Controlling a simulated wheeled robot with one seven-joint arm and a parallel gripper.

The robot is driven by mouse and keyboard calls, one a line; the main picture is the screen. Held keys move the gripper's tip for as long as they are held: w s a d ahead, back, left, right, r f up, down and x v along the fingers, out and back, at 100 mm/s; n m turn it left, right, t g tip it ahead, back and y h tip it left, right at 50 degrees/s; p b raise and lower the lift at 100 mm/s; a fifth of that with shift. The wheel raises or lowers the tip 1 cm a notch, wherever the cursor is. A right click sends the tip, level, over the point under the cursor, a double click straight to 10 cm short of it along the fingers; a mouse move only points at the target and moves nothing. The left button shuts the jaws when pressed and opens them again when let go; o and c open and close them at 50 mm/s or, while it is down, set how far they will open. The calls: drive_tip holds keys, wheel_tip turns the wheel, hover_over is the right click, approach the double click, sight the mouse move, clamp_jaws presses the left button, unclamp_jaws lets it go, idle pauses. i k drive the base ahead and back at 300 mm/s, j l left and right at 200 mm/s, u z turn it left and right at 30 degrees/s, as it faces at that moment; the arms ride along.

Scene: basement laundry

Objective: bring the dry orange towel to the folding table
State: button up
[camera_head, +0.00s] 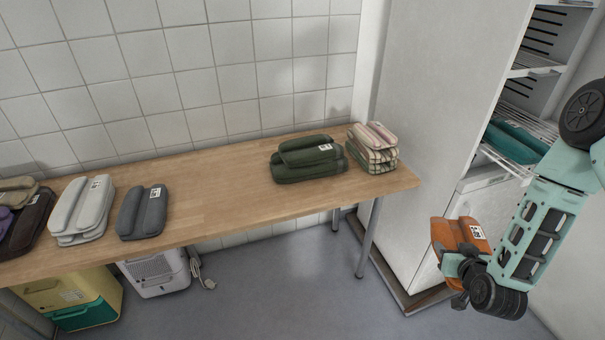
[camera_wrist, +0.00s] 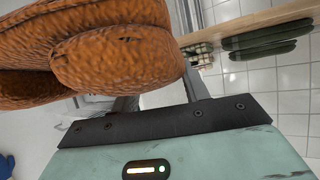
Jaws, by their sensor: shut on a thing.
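The folded orange towel (camera_head: 455,234), with a white label, is held at the end of my arm at the right of the head view. My gripper (camera_head: 462,270) is shut on it, and the towel hangs in the air in front of the tall white cabinet. In the wrist view the orange towel (camera_wrist: 110,50) fills the upper left, and my gripper's fingers (camera_wrist: 160,98) are partly hidden behind it. The wooden folding table (camera_head: 220,205) runs along the tiled wall, to the left of my gripper and apart from it.
On the table lie green towels (camera_head: 308,160), a checked stack (camera_head: 373,150), a grey towel (camera_head: 142,212) and a white stack (camera_head: 82,212). The table's middle is clear. The open white cabinet (camera_head: 440,110) stands right of the table. A yellow-green bin (camera_head: 75,300) and white appliance (camera_head: 158,272) are underneath.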

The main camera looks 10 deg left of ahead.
sight(199, 202)
drive_tip(key=j+u, duration=0.1)
drive_tip(key=u, duration=0.75)
drive_tip(key=j+u, duration=0.15)
drive_tip(key=u, duration=0.75)
drive_tip(key=i+j, duration=0.05)
